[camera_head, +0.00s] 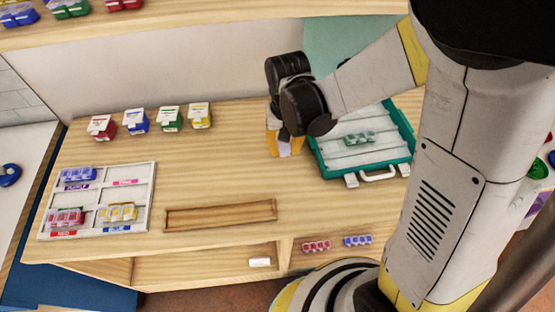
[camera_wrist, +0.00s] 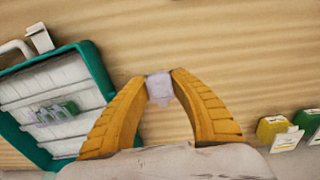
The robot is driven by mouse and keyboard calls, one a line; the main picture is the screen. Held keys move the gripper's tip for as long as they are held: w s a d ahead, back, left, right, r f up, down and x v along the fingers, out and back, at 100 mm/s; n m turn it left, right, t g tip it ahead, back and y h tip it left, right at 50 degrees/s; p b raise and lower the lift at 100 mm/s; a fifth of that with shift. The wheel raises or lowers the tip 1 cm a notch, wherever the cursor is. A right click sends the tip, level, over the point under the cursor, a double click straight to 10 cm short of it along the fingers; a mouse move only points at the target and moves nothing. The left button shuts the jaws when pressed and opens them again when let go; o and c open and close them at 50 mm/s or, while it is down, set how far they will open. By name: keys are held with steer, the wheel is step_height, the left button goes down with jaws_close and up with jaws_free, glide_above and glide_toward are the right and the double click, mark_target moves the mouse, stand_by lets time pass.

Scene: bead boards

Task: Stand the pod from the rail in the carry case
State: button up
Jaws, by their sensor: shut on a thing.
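My gripper (camera_wrist: 159,82) has its yellow fingers closed on a small pale lilac pod (camera_wrist: 159,90). It holds the pod beside the carry case, with bare wood below in the wrist view. In the head view my gripper (camera_head: 284,147) is just left of the carry case (camera_head: 404,132), and the pod is mostly hidden by the fingers. The open case has a teal rim, a white handle and a pale ridged inside. A green pod (camera_head: 359,139) sits in it, near the middle. The case also shows at left in the wrist view (camera_wrist: 98,68).
A shallow wooden tray (camera_head: 221,226) lies empty front centre. A white labelled board (camera_head: 130,170) at left holds blue, red and yellow pods. Several coloured boxes with white flaps, one green (camera_head: 171,120), stand along the back. Red (camera_head: 316,246) and blue (camera_head: 357,241) pods lie lower down.

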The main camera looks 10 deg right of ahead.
mark_target(278, 163)
steer(key=shift+w+a+f, duration=0.2)
steer(key=shift+a+f, duration=0.3)
steer(key=shift+a, duration=0.25)
steer(key=shift+f+b, duration=0.95)
steer(key=shift+f, duration=1)
steer(key=shift+f, duration=0.2)
steer(key=o, duration=0.9)
steer(key=shift+r, duration=0.1)
